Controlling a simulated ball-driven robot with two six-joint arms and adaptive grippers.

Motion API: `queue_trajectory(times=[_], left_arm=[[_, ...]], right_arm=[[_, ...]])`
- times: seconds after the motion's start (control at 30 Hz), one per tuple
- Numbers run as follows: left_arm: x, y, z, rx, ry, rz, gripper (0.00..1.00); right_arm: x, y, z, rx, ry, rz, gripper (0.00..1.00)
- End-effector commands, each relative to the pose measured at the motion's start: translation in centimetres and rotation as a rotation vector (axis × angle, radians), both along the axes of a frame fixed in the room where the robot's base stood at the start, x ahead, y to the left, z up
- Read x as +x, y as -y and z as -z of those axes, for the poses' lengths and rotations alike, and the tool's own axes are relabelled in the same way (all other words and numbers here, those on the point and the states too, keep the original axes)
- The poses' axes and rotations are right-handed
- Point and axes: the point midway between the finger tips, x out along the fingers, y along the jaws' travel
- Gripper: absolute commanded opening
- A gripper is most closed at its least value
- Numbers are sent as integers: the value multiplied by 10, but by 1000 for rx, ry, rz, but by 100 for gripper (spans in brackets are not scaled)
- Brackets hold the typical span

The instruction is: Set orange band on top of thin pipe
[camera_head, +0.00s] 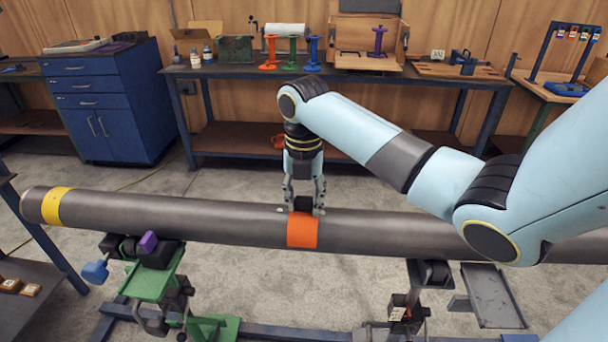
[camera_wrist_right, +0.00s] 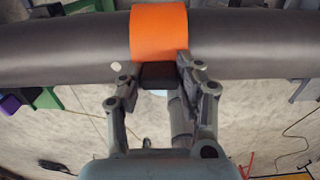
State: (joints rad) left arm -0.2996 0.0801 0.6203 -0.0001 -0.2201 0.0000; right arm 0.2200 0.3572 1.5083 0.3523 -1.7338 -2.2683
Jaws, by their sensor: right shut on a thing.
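A long dark grey pipe (camera_head: 160,213) lies across the head view, level on its supports. The orange band (camera_head: 302,232) sits against the pipe, covering its upper and near side; whether it goes all the way round is hidden. A small black block (camera_head: 303,203) stands at the band's top edge. My right gripper (camera_head: 304,207) points down from above and is shut on this block, which looks joined to the band. In the right wrist view the fingertips (camera_wrist_right: 162,72) grip the black block beside the orange band (camera_wrist_right: 160,32). My left gripper is not in view.
A yellow band (camera_head: 55,206) circles the pipe's left end. A green stand (camera_head: 150,283) with a purple part supports the pipe at left, and a dark stand (camera_head: 405,300) at right. A workbench (camera_head: 340,73) with tools stands behind; a blue cabinet (camera_head: 112,105) is at left.

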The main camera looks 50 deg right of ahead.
Motion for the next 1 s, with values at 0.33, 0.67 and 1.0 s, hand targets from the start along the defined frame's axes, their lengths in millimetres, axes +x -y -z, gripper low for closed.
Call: queue_trajectory(times=[0.33, 0.67, 1.0], left_arm=[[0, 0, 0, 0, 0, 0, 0], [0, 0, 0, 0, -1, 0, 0], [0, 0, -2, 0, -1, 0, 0]], right_arm=[[0, 0, 0, 1, 1, 0, 55], [0, 0, 0, 0, 0, 0, 61], [0, 0, -3, 0, 0, 0, 61]])
